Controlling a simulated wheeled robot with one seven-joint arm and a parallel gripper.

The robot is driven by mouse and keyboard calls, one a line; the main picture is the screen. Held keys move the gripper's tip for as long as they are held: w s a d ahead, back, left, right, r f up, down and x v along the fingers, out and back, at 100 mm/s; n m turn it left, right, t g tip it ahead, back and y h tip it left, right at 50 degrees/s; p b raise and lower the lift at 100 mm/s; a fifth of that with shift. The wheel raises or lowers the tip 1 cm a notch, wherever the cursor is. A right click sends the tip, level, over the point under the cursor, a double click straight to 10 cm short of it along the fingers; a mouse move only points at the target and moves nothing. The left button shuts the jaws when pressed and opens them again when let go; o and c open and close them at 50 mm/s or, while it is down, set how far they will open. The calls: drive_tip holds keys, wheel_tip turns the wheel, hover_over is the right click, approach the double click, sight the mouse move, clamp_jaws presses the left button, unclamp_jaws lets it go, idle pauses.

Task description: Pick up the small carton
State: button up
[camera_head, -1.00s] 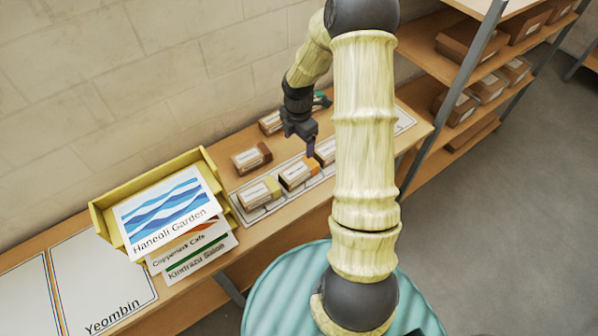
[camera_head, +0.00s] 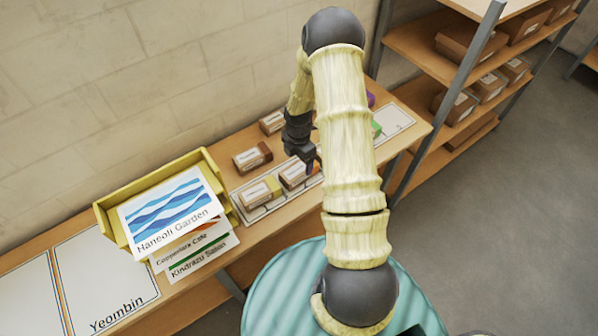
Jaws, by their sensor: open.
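Several small cartons with white labels lie on the wooden bench; I cannot tell which one the task means. A carton with a yellow end (camera_head: 258,194) and another carton (camera_head: 291,175) to its right lie on a white marked strip. A brown carton (camera_head: 251,158) lies behind them, and one more carton (camera_head: 271,122) lies farther back by the wall. My gripper (camera_head: 310,163) is open, pointing down at the right end of the second carton on the strip. Whether its fingers touch that carton is unclear. My arm hides the bench to the right.
A yellow tray (camera_head: 105,222) with printed sheets, the top one reading Haneoli Garden (camera_head: 168,211), stands left of the cartons. A Yeombin sheet (camera_head: 100,275) lies farther left. A green item (camera_head: 376,129) and a purple item (camera_head: 370,98) show beside my arm. Shelves with boxes (camera_head: 470,44) stand right.

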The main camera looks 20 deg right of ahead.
sight(299, 168)
drive_tip(key=shift+s+f+p, duration=0.15)
drive_tip(key=shift+f+p, duration=0.85)
drive_tip(key=shift+f, duration=1.5)
drive_tip(key=c, duration=1.1)
drive_tip(key=shift+c, duration=0.2)
drive_tip(key=shift+r, duration=0.1)
wheel_tip(299, 168, up, 10)
drive_tip(key=shift+f+b, duration=0.1)
drive_tip(key=shift+b, duration=1.15)
